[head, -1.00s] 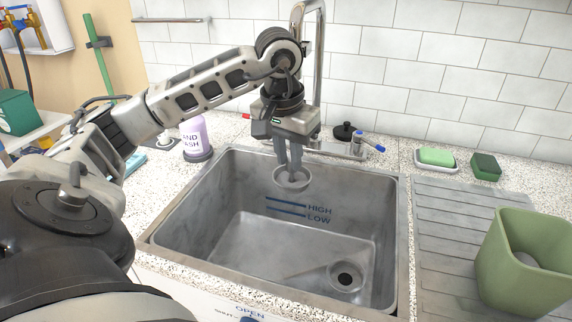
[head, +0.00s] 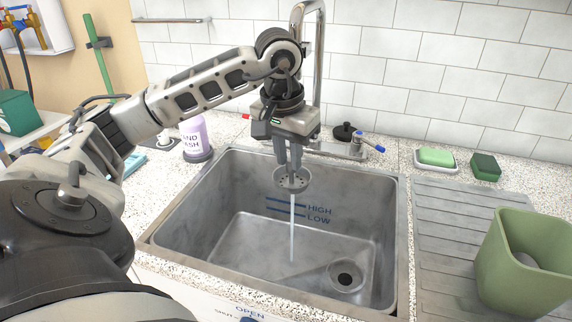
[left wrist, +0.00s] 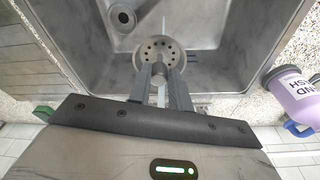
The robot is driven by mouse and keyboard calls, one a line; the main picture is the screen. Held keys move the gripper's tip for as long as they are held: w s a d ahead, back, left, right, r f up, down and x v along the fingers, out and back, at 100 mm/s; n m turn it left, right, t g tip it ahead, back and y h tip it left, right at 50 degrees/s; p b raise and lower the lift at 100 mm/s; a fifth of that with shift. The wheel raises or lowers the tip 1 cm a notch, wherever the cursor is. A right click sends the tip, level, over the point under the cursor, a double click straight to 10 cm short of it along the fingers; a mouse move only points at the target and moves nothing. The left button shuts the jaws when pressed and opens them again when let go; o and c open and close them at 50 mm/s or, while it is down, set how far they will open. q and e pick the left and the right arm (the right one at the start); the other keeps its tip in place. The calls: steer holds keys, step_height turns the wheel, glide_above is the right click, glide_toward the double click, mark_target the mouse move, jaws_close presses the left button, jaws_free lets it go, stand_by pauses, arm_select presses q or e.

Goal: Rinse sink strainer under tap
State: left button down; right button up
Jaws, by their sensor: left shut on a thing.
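My left gripper (head: 289,166) is shut on the sink strainer (head: 291,184), a small round grey metal dish with holes. It holds the strainer over the back part of the steel sink (head: 220,235), above the basin floor. The left wrist view shows the strainer (left wrist: 160,48) at the fingertips (left wrist: 161,72), its holes in a ring. A thin stream of water (head: 292,228) runs straight down from below the strainer to the basin floor. The tap (head: 319,62) rises behind my arm, which hides its spout end. Its blue-tipped lever (head: 370,141) is at the right. My right gripper is not in view.
A purple hand-wash bottle (head: 194,138) stands left of the sink. A green soap bar (head: 436,156) on a dish and a dark green sponge (head: 486,167) lie behind the ribbed drainboard. A green container (head: 500,265) stands on the drainboard. The sink drain (head: 345,278) is open.

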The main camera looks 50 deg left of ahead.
arm_select(q)
steer(key=shift+d, duration=0.1)
steer(key=shift+s+d, duration=0.35)
steer(key=shift+d, duration=0.2)
steer(key=shift+s+d, duration=0.35)
steer(key=shift+d, duration=0.2)
steer(key=shift+s+d, duration=0.45)
steer(key=shift+d, duration=0.3)
steer(key=shift+s+d, duration=0.45)
steer(key=shift+d, duration=0.3)
steer(key=shift+s+d, duration=0.45)
steer(key=shift+d, duration=0.3)
steer(key=s+d+r+p, duration=0.2)
steer(key=d+r+p, duration=0.1)
steer(key=d+r, duration=0.1)
steer(key=shift+s+d+p, duration=0.15)
steer(key=shift+s+p, duration=0.15)
steer(key=shift+p, duration=0.1)
